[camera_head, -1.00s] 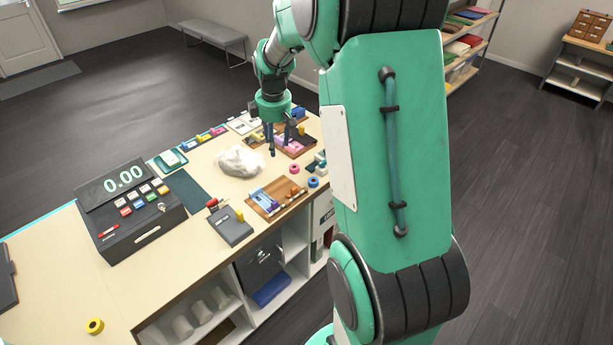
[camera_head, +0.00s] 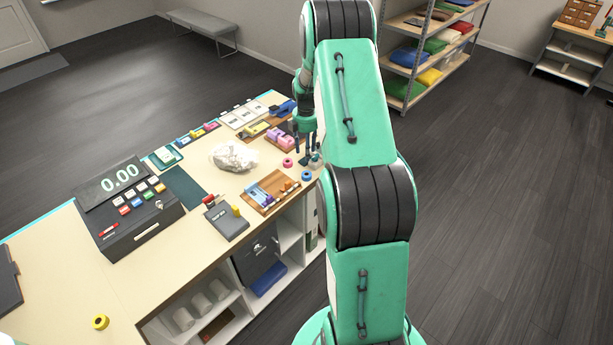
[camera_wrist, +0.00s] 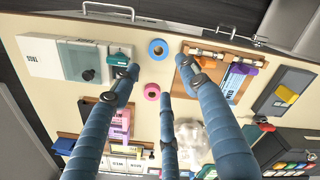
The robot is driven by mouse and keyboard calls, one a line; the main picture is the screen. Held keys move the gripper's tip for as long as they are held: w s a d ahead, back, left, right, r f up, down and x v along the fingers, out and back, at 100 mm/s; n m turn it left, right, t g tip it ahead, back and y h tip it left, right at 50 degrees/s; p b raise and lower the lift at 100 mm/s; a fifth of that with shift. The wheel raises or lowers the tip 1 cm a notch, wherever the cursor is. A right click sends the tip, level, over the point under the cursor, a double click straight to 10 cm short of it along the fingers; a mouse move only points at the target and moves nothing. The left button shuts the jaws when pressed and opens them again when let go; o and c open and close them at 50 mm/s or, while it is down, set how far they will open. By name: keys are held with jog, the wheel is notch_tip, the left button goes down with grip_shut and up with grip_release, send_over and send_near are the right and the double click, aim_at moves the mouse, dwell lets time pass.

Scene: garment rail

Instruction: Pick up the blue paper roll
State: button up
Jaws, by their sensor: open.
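The blue paper roll (camera_head: 307,175) stands near the right front edge of the table. It also shows in the wrist view as a small blue ring (camera_wrist: 158,48), beyond the fingertips. A pink roll (camera_head: 288,162) lies beside it, and in the wrist view this pink ring (camera_wrist: 152,91) sits between my fingers. My gripper (camera_head: 306,154) is open and empty, above the right end of the table. In the wrist view its dark blue fingers (camera_wrist: 158,82) are spread apart, with the blue roll uncovered between the two upper ones.
A wooden tray (camera_head: 262,203) with small tools lies near the blue roll. A crumpled white bag (camera_head: 233,156), a grey box (camera_head: 227,221) and a cash register (camera_head: 128,207) stand on the table. A yellow roll (camera_head: 100,322) lies at the near left. Shelves are under the tabletop.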

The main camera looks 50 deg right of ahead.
jog(key=shift+f, duration=0.1)
send_over(307, 174)
jog(key=shift+w+a+f+p, duration=0.1)
jog(key=shift+f+p, duration=0.1)
jog(key=shift+f, duration=1.9)
jog(key=shift+a+f+p, duration=0.1)
jog(key=shift+f+p, duration=0.1)
jog(key=shift+f, duration=1.85)
jog(key=shift+d+f+p, duration=0.15)
jog(key=shift+f+p, duration=0.35)
jog(key=shift+f, duration=2.1)
jog(key=c, duration=0.8)
